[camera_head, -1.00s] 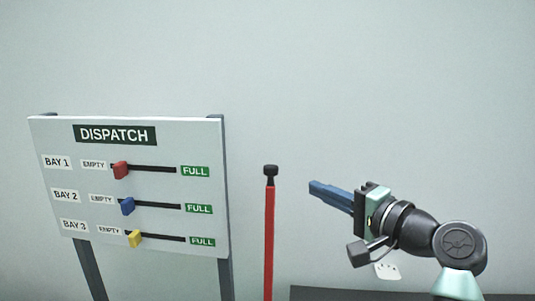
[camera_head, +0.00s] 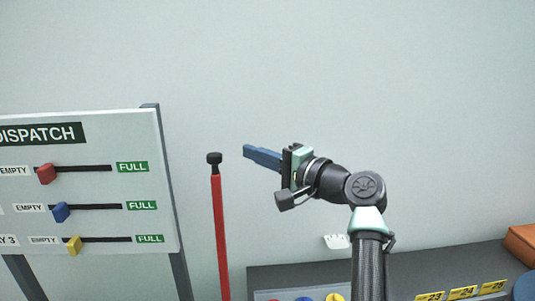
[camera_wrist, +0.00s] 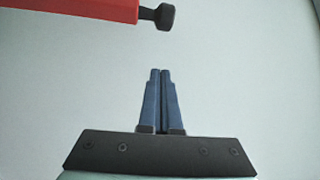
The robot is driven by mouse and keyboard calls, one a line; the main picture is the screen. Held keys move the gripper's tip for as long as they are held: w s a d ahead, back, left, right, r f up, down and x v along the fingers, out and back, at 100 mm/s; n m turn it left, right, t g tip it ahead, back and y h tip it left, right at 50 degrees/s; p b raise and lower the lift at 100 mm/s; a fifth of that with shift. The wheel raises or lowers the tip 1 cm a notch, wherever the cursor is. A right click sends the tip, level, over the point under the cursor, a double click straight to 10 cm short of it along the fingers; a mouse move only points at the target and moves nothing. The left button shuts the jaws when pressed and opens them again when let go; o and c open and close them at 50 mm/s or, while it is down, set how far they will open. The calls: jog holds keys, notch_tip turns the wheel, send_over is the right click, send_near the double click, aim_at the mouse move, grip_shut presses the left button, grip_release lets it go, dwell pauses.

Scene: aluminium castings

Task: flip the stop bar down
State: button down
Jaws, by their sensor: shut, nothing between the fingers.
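The stop bar (camera_head: 220,235) is a red upright bar with a black knob (camera_head: 214,158) on top, standing right of the dispatch board. In the wrist view the red bar (camera_wrist: 60,14) enters from the upper left, with its black knob (camera_wrist: 164,17) at the top middle. My gripper (camera_head: 246,150) has blue fingers pressed together and empty. In the head view its tips point left, a little right of the knob and at about its height. In the wrist view the fingertips (camera_wrist: 160,70) lie below the knob, with a clear gap. The bar's lower end is out of view.
The dispatch board (camera_head: 95,125) at left carries red (camera_head: 45,174), blue (camera_head: 61,212) and yellow (camera_head: 74,246) sliders near EMPTY. A grey bench (camera_head: 430,262) with numbered yellow labels and an orange box (camera_head: 522,243) is at lower right. The wall above is bare.

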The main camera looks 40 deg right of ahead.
jog(key=w+a+p, duration=0.1)
jog(key=a, duration=0.1)
jog(key=w+a+p, duration=0.1)
jog(key=a, duration=0.1)
jog(key=shift+w+p, duration=0.2)
jog(key=shift+p, duration=0.2)
jog(key=shift+a, duration=0.1)
dwell(0.3)
